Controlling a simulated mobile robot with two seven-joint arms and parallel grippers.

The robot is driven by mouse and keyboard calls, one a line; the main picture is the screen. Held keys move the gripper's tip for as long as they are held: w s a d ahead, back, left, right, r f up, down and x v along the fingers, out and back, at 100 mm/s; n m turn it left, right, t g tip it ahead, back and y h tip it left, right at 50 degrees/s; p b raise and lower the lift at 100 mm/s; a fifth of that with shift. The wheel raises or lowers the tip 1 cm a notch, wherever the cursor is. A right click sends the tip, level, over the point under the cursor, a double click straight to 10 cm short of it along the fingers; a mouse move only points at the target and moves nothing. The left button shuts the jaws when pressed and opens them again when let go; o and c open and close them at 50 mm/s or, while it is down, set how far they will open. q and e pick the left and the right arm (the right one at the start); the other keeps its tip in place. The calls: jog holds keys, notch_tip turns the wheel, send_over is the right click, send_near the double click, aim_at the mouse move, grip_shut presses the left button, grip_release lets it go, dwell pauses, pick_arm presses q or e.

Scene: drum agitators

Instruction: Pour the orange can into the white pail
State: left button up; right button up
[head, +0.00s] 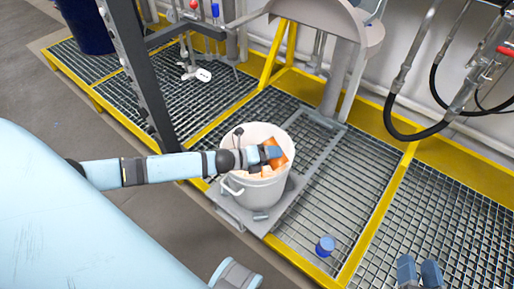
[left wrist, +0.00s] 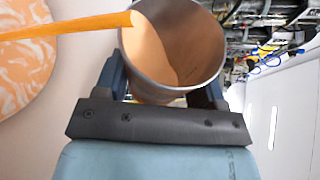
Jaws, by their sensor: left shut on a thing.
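The white pail (head: 262,190) stands on a grey platform on the grating in the head view, with orange inside its mouth. My left gripper (head: 272,153) is over the pail's mouth and shut on the orange can (head: 284,146), which is partly hidden by the gripper. In the left wrist view the can (left wrist: 195,45) shows its open mouth, grey inside, with orange paint along one wall. An orange stream (left wrist: 70,27) runs from its rim toward orange-and-white swirled paint (left wrist: 22,60) at the left. My right gripper (head: 419,268) is at the bottom right, its two blue fingers apart and empty.
A blue-topped small container (head: 325,246) stands on the grating right of the pail. A grey upright column (head: 342,75) and yellow frame (head: 278,52) stand behind. Black hoses (head: 435,130) hang at the right. A dark blue drum (head: 85,25) stands at the upper left.

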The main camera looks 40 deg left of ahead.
pick_arm(q)
jog(key=shift+r, duration=0.15)
pick_arm(e)
jog(key=shift+s+a, duration=0.15)
dwell(0.4)
pick_arm(q)
jog(key=shift+r+n+h+b, duration=0.2)
jog(key=shift+n+h+b, duration=0.1)
jog(key=shift+n, duration=0.2)
pick_arm(e)
jog(key=shift+a+r, duration=0.15)
jog(key=shift+r, duration=0.25)
pick_arm(q)
jog(key=shift+w+a+f+n+b, duration=0.15)
jog(key=shift+a+n+b, duration=0.1)
jog(key=shift+a, duration=0.15)
jog(key=shift+w+a+f+n+b, duration=0.1)
jog(key=shift+a+f+n+b, duration=0.05)
jog(key=shift+a+n, duration=0.15)
pick_arm(e)
jog(key=shift+w+a+r+t+y, duration=0.1)
jog(key=shift+r+t+y, duration=0.15)
jog(key=shift+r, duration=0.15)
jog(key=shift+w+a+r+t+y, duration=0.15)
jog(key=shift+r+t, duration=0.1)
jog(key=shift+r, duration=0.15)
